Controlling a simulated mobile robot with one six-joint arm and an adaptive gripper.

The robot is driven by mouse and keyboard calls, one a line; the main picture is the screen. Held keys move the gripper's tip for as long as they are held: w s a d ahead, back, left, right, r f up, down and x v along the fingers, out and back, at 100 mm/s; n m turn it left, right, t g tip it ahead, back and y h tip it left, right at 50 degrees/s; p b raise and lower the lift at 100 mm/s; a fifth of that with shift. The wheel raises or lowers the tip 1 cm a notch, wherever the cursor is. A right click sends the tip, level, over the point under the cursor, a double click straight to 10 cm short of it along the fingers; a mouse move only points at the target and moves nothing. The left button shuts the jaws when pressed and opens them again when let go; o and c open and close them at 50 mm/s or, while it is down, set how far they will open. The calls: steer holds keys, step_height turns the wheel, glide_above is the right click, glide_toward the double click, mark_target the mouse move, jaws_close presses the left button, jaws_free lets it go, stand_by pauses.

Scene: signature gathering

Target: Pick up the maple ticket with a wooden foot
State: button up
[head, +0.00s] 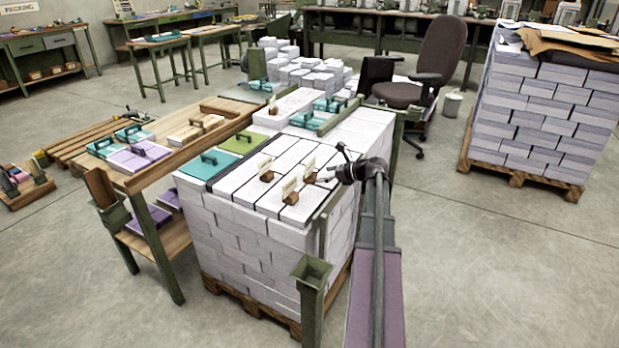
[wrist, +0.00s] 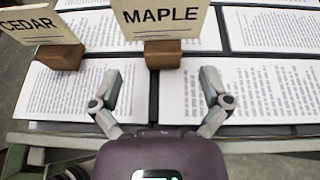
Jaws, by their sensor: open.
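The maple ticket (wrist: 165,20) is a cream card lettered MAPLE. It stands upright in a brown wooden foot (wrist: 163,54) at the top middle of the wrist view; its top edge is cut off. My gripper (wrist: 160,82) is open and empty, its fingers spread on either side of the line to the foot, which lies just beyond the fingertips. In the head view my gripper (head: 324,174) is over the right part of the paper stack, beside a ticket (head: 309,168) that appears to be the maple one; its lettering is too small to read.
A cedar ticket (wrist: 38,25) in a like foot stands left of the maple one. Another ticket (head: 265,168) stands farther left in the head view. Printed sheets (wrist: 250,92) lie flat under the fingers. A green post (head: 312,275) rises by the stack's near corner.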

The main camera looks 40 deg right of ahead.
mark_target(315, 176)
steer(key=shift+b+x, duration=0.95)
steer(key=shift+x, duration=1.05)
steer(key=shift+w+a+f, duration=0.2)
steer(key=shift+w+f, duration=0.1)
steer(key=shift+w, duration=0.2)
steer(key=c, duration=1.2)
